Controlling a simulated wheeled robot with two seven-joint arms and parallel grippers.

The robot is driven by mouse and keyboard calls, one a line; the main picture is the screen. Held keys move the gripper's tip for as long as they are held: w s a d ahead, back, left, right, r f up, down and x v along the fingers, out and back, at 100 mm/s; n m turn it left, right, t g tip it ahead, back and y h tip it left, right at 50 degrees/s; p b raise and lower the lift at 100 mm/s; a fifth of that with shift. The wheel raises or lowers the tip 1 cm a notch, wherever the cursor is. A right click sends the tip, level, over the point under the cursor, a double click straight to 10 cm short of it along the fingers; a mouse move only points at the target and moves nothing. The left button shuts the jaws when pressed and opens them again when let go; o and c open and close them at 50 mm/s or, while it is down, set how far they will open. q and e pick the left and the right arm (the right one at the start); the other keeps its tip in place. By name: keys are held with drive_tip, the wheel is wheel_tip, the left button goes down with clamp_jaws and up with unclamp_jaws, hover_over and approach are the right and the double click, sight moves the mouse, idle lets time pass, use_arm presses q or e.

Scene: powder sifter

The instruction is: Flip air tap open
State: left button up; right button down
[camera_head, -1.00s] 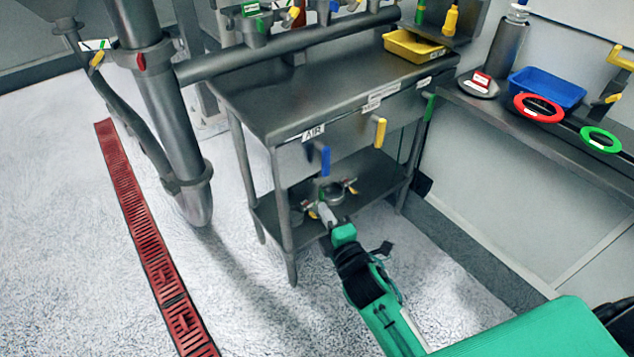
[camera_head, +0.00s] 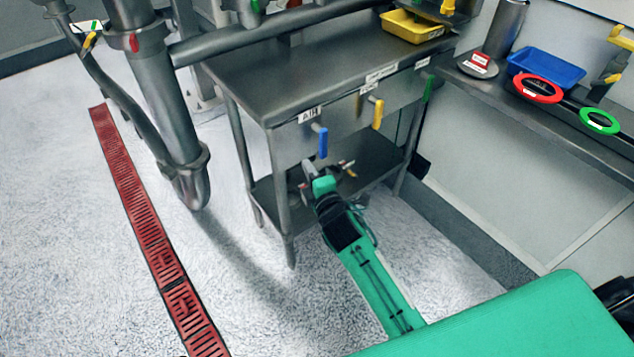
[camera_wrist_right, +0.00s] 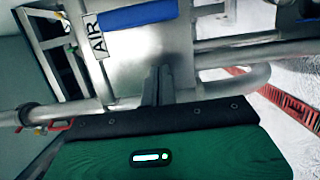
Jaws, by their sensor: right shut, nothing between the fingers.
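The air tap's blue lever (camera_head: 323,143) hangs down at the front of the steel table, just right of the AIR label (camera_head: 309,115). In the right wrist view the blue lever (camera_wrist_right: 137,14) lies across the top edge, beside the AIR label (camera_wrist_right: 97,35). My right gripper (camera_head: 310,167) is below and slightly left of the lever in the head view, and looks apart from it. Its closed fingers (camera_wrist_right: 158,86) point toward the table front in the wrist view, with nothing between them. My left gripper is in neither view.
A yellow-handled tap (camera_head: 377,113) and a green one (camera_head: 428,88) sit farther right on the table front. The lower shelf (camera_head: 378,175) holds fittings, partly hidden by my gripper. A table leg (camera_head: 281,200) stands left of my gripper. The floor is open.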

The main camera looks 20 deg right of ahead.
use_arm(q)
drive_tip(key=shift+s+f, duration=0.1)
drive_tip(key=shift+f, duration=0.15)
use_arm(e)
drive_tip(key=w+d, duration=0.2)
drive_tip(key=d, duration=0.1)
drive_tip(key=shift+w+d, duration=0.3)
drive_tip(key=shift+w, duration=0.05)
drive_tip(key=shift+w+f, duration=0.1)
